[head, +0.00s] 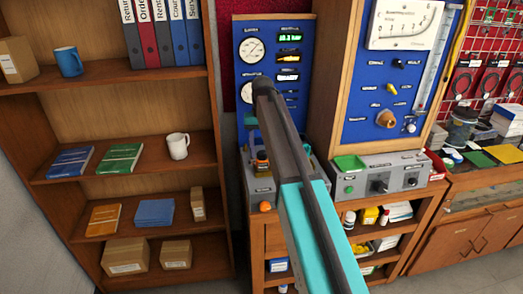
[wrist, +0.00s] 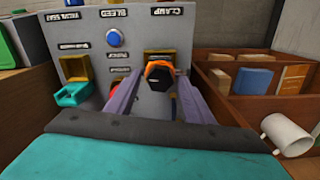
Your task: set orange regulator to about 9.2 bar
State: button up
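An orange and black knob (wrist: 160,72), the orange regulator as far as I can tell, sits on the grey bench box (wrist: 110,45) by the label CLAMP, seen upside down in the wrist view. In the head view, an orange and black part (head: 262,161) shows on the box left of my arm. My gripper (wrist: 161,82) has its two fingers apart, one on each side of the knob; contact is unclear. In the head view my arm hides the fingers. A green readout (head: 289,37) on the blue panel (head: 268,20) seems to read 10.3 bar; dial gauges (head: 252,49) are too small to read.
A blue button (wrist: 115,38), a teal part (wrist: 73,94) and a yellow part (wrist: 75,68) are on the box near the knob. A wooden shelf (head: 110,80) with books and a white mug (head: 177,146) stands left. Another panel (head: 385,70) stands right.

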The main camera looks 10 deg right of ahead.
aim_at(262, 153)
jog(key=shift+r, duration=0.15)
jog(key=shift+r+p, duration=2.15)
jog(key=shift+r, duration=1.45)
